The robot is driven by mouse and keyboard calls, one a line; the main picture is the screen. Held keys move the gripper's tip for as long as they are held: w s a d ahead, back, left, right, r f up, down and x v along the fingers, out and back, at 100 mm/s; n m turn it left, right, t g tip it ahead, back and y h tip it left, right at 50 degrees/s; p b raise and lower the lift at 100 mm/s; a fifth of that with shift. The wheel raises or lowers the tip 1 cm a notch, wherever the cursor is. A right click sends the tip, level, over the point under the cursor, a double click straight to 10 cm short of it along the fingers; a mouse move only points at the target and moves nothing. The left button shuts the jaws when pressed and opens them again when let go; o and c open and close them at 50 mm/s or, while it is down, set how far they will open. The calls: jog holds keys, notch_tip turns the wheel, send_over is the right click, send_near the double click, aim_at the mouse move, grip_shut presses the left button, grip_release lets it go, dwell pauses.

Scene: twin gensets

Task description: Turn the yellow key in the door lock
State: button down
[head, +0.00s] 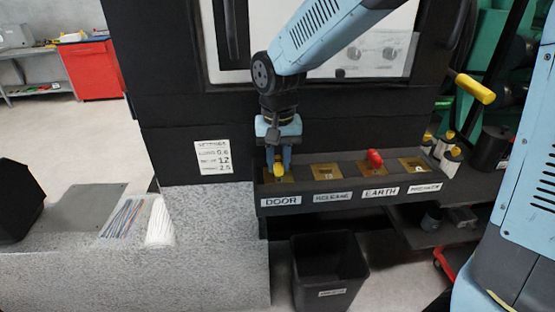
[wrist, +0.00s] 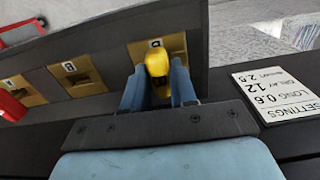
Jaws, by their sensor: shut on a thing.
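The yellow key (head: 279,168) stands in the brass lock plate above the DOOR label (head: 281,202), at the left end of the dark lock tray. My gripper (head: 279,158) is above it, pointing down, with its fingers shut on the key. In the wrist view the yellow key (wrist: 157,62) shows between the two blue fingers of my gripper (wrist: 159,85). The brass door lock plate (wrist: 140,50) is partly hidden behind the key and fingers. The key's shaft is hidden, so its turn angle is hard to tell.
A red key (head: 375,158) stands in the EARTH lock, right of the RELEASE plate (head: 326,171). Another brass plate (head: 415,166) is at the tray's right end. A yellow-handled lever (head: 474,88) rises at right. A black bin (head: 328,272) stands below the tray.

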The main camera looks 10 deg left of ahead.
aim_at(278, 161)
jog(key=c, duration=0.8)
grip_release()
jog(key=shift+r, duration=3.8)
jog(key=shift+s, duration=0.1)
